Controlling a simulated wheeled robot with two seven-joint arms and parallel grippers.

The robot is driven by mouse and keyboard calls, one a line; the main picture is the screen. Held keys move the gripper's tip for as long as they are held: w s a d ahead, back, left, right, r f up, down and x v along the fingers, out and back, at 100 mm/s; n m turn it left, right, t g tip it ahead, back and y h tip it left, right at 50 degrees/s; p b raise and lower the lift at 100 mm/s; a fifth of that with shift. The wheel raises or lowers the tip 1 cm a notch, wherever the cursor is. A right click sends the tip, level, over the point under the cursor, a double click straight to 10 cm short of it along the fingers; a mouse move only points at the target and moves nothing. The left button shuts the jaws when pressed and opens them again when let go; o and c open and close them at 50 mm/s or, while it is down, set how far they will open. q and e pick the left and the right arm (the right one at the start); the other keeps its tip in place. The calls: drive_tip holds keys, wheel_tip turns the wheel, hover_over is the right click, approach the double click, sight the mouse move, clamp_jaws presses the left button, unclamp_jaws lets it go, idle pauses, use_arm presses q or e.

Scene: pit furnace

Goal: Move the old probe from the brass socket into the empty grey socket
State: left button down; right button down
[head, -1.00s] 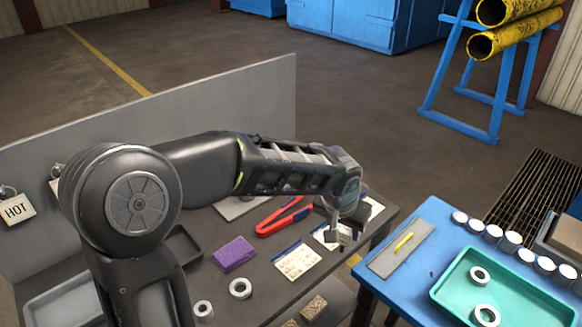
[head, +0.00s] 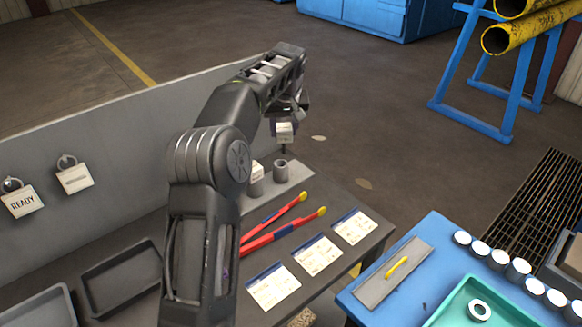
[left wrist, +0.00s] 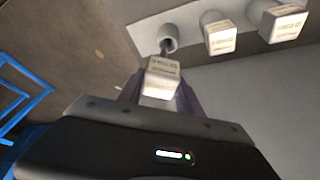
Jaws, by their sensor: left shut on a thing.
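My left gripper (head: 284,118) is at the far end of the bench, shut on a white, labelled probe head (head: 284,132). The probe's dark stem points down, above the open grey socket (head: 280,170). In the left wrist view, the held probe (left wrist: 163,76) sits between the fingers, its stem at the mouth of an open socket (left wrist: 170,36). I cannot tell whether the tip is inside. Another white-headed probe (head: 257,170) stands in a neighbouring socket (head: 255,187); the left wrist view shows two such probes. I cannot tell which socket is brass. My right gripper is out of view.
Red-handled tongs (head: 275,228) and paper cards (head: 317,255) lie on the bench. A dark tray (head: 120,278) is at left. A blue table (head: 425,262) with a teal tray (head: 450,312) stands to the right. A grey panel (head: 110,140) bounds the back, carrying a READY tag (head: 22,200).

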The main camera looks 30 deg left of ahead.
sight(280, 142)
use_arm(q)
drive_tip(key=shift+w+a+r, duration=0.15)
drive_tip(key=shift+a+r, duration=0.05)
drive_tip(key=shift+a, duration=0.25)
drive_tip(key=shift+w+a+r, duration=0.15)
drive_tip(key=shift+a, duration=0.3)
drive_tip(key=shift+s, duration=0.1)
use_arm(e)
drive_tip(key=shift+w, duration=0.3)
use_arm(q)
drive_tip(key=shift+f, duration=3.1)
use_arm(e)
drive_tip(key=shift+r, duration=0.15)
use_arm(q)
drive_tip(key=shift+f, duration=0.1)
wheel_tip(280, 142, down, 3)
drive_tip(key=shift+f+p, duration=0.1)
drive_tip(key=shift+p, duration=0.35)
drive_tip(key=shift+f, duration=0.15)
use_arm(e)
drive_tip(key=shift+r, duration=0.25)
